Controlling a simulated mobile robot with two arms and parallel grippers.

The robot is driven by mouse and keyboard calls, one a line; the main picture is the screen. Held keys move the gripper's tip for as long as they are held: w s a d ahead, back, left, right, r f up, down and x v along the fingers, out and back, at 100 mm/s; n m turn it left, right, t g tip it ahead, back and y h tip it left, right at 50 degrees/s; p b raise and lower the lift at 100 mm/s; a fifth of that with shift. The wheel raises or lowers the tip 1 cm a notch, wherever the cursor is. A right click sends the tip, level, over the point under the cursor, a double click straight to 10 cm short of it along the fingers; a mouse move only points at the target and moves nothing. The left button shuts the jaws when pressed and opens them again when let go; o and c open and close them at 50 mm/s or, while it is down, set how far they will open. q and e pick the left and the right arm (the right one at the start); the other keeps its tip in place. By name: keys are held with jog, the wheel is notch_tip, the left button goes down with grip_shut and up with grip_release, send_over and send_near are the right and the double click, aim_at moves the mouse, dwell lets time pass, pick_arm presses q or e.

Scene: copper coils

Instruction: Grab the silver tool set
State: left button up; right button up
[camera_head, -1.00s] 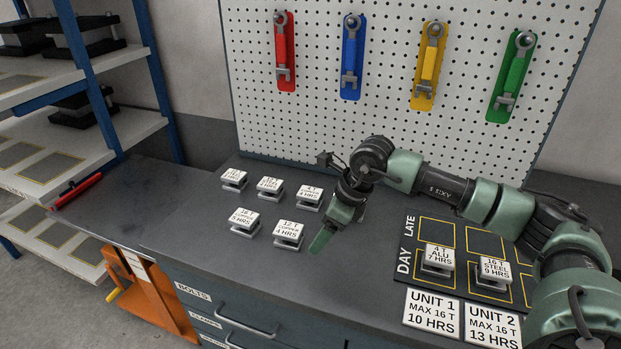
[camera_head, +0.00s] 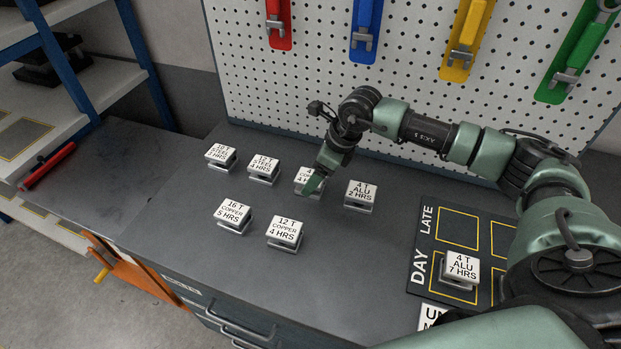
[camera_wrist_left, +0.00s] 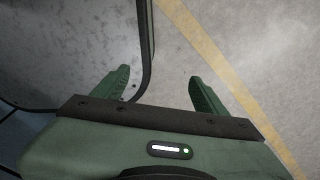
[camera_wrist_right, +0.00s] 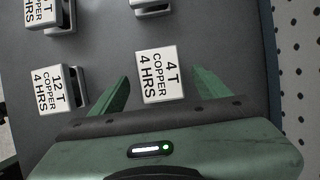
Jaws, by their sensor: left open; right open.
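I see no tool set that is plainly silver. Tools with grey metal jaws hang on coloured holders on the pegboard: red (camera_head: 279,22), blue (camera_head: 366,30), yellow (camera_head: 467,40) and green (camera_head: 580,50). My right gripper (camera_head: 312,184) is open above the bench, at a small block labelled 4 T COPPER 4 HRS. In the right wrist view this block (camera_wrist_right: 160,76) lies between and beyond the fingers; I cannot tell if they touch it. My left gripper (camera_wrist_left: 157,80) is open and empty, with floor beyond its fingers; the head view does not show it.
Several labelled blocks stand on the grey bench, including 4 T ALU 2 HRS (camera_head: 360,195) just right of my right gripper and 12 T COPPER (camera_head: 285,233). A dark DAY/LATE board (camera_head: 425,245) lies at right. A red bar (camera_head: 46,166) is at the bench's left end.

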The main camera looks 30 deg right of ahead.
jog(key=x, duration=0.2)
jog(key=shift+w+a+f, duration=0.15)
jog(key=shift+f, duration=0.1)
jog(key=shift+w+f, duration=0.1)
jog(key=shift+f, duration=0.2)
jog(key=c, duration=1.7)
pick_arm(q)
jog(key=shift+w+d+r, duration=0.3)
jog(key=shift+w+r, duration=0.25)
jog(key=shift+w, duration=0.15)
pick_arm(e)
grip_shut()
jog(key=shift+w, duration=0.1)
